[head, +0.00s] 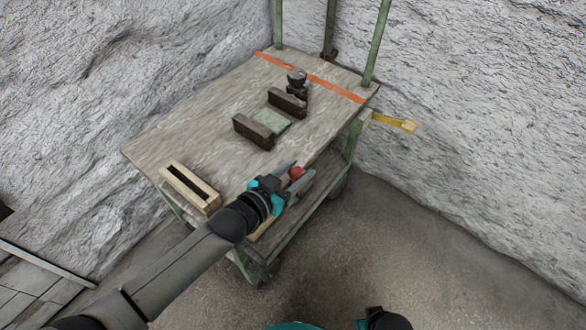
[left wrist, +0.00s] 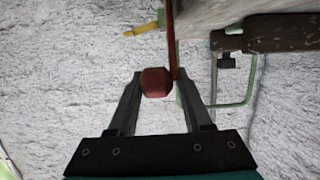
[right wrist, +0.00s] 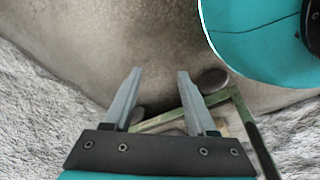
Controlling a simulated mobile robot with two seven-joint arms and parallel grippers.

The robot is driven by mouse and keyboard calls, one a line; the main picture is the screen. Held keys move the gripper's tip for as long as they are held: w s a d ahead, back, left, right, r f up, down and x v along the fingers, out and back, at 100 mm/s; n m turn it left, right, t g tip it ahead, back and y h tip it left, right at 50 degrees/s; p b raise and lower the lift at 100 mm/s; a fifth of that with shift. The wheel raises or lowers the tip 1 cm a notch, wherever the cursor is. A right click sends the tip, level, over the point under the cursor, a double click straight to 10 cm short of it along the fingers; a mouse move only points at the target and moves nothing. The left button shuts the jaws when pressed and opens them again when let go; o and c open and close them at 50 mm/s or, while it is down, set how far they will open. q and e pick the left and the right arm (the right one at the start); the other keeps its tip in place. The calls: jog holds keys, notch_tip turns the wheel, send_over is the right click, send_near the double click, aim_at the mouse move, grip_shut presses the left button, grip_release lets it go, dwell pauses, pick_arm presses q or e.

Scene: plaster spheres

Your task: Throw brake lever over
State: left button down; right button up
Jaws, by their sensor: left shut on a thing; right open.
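The brake lever shows as a red knob (head: 296,172) at the near long side of the cart, just off the deck edge. In the left wrist view the red knob (left wrist: 156,82) sits between the fingertips, beside a thin upright red bar (left wrist: 170,40). My left gripper (head: 298,176) is shut on the knob; its fingers hide part of it. My right gripper (right wrist: 160,74) is open and empty, with floor and a green cart frame (right wrist: 240,100) behind its fingers.
The cart's wooden deck (head: 185,130) carries a wooden block with a dark slot (head: 189,187), two dark brown blocks (head: 288,102), a pale green plate (head: 271,121) and a small dark round part (head: 296,77). A yellow handle (head: 395,123) sticks out right. Rough white walls stand behind; floor at right is clear.

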pick_arm(q)
jog(key=w+d+g+y+p, duration=0.2)
jog(key=w+d+g+p, duration=0.1)
jog(key=w+d+p, duration=0.1)
jog(key=shift+w+d+r+p, duration=0.15)
jog(key=shift+w+r+p, duration=0.1)
jog(key=shift+p, duration=0.35)
pick_arm(e)
jog(key=s+d+f, duration=0.2)
jog(key=s+d, duration=0.3)
jog(key=s, duration=0.3)
jog(key=shift+s+f+h, duration=0.25)
jog(key=shift+h, duration=0.05)
pick_arm(q)
jog(key=shift+d+f, duration=0.1)
jog(key=shift+c, duration=2.2)
grip_release()
jog(key=shift+g, duration=0.3)
jog(key=shift+w, duration=0.1)
pick_arm(e)
jog(key=shift+s, duration=0.1)
pick_arm(q)
jog(key=shift+a, duration=0.2)
pick_arm(e)
jog(key=shift+r, duration=0.1)
